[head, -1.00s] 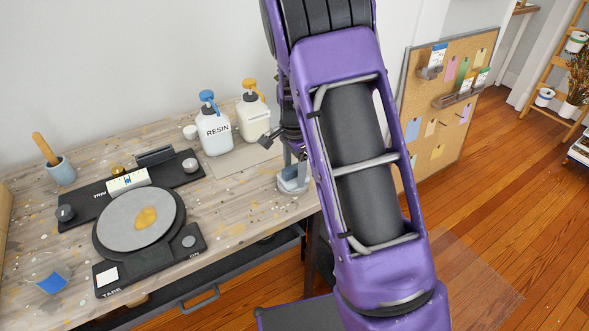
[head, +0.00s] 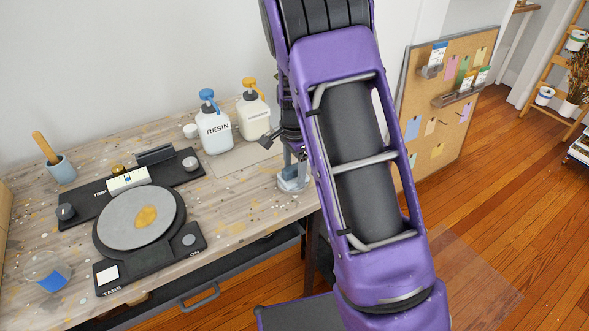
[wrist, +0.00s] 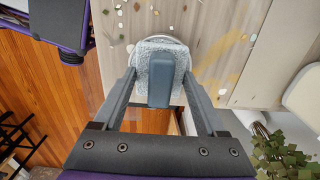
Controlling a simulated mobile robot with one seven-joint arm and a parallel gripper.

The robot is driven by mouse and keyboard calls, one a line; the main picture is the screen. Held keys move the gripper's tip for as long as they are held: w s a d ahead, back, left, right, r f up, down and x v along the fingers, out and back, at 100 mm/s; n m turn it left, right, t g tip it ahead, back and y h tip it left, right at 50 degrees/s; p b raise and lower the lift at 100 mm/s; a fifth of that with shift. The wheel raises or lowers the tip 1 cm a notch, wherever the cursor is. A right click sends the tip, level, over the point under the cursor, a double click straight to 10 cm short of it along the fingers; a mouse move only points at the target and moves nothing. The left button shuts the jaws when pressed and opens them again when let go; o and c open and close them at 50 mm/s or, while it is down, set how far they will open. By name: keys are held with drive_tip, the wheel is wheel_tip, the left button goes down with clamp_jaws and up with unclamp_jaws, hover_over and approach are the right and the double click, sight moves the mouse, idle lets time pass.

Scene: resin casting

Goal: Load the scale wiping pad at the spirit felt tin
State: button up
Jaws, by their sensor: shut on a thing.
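In the wrist view my gripper (wrist: 160,88) is shut on the wiping pad, a pale grey fuzzy pad (wrist: 153,48) with a dark blue-grey grip (wrist: 160,80) between the fingers. The pad is over a round tin, whose pale rim (wrist: 172,40) shows past the pad's far edge. The tin (head: 292,185) stands near the bench's right end in the head view. I cannot tell how firmly the pad touches the felt, which is hidden. The scale (head: 112,233) at the left carries a yellow resin spill (head: 146,217) on its round plate.
A resin bottle with a blue pump (head: 216,132) and a bottle with an orange pump (head: 253,118) stand on a mat behind the tin. A clear cup with blue liquid (head: 50,277) is at the front left. The bench (head: 235,220) is clear between scale and tin.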

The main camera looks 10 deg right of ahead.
sight(295, 169)
drive_tip(key=shift+f, duration=0.1)
idle(0.4)
drive_tip(key=shift+r+p, duration=2.85)
drive_tip(key=shift+r, duration=0.75)
drive_tip(key=shift+s+n, duration=0.5)
drive_tip(key=shift+n, duration=0.4)
drive_tip(key=s+n, duration=0.7)
drive_tip(key=n, duration=0.5)
drive_tip(key=shift+a+f+n+p, duration=0.15)
drive_tip(key=shift+a+n+p, duration=0.05)
drive_tip(key=shift+n+p, duration=0.1)
